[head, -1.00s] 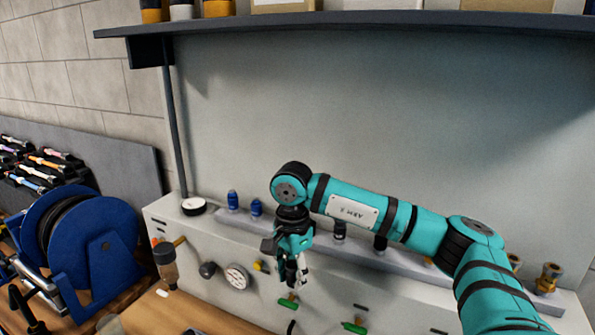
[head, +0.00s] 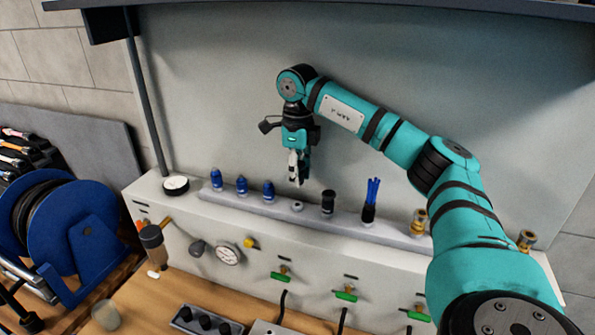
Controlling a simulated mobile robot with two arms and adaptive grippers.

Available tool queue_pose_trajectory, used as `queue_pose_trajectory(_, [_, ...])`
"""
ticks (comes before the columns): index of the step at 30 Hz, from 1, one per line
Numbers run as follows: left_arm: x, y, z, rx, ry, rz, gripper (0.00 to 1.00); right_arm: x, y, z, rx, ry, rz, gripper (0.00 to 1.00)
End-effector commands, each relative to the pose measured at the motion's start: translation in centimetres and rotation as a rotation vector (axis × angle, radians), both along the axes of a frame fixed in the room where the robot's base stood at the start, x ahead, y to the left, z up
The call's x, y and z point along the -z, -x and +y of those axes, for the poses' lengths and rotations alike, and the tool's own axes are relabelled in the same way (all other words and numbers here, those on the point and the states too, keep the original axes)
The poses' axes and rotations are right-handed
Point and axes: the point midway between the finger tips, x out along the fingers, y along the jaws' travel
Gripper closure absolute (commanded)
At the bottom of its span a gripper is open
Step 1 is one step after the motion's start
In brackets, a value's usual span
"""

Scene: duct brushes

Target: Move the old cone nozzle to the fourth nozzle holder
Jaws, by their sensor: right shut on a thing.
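My right gripper (head: 297,180) is shut on a small pale thing, which I take to be the old cone nozzle; the fingers hide most of it, so its shape is unclear. The gripper points down just above the grey holder rail (head: 245,203). Below it is a holder with nothing standing in it (head: 297,206), fourth from the left. My left gripper is not in view.
Farther right on the rail are a black piece with blue bristles (head: 370,200) and a brass fitting (head: 418,222). A round white-faced item (head: 176,186) sits at the left end. Green-handled valves (head: 346,294) line the front panel. A shelf (head: 400,8) overhangs above.

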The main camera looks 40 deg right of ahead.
Motion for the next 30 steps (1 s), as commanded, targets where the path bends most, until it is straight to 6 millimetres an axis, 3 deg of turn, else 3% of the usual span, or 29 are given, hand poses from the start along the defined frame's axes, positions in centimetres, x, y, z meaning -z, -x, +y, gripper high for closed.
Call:
queue_pose_trajectory(15, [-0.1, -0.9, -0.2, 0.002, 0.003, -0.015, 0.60, 4.4, 0.0, 0.0, -0.001, 0.001, 0.002, 1.00])
queue_pose_trajectory(30, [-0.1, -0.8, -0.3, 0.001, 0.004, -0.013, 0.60, 5.5, 0.0, 0.0, -0.001, 0.000, 0.000, 1.00])
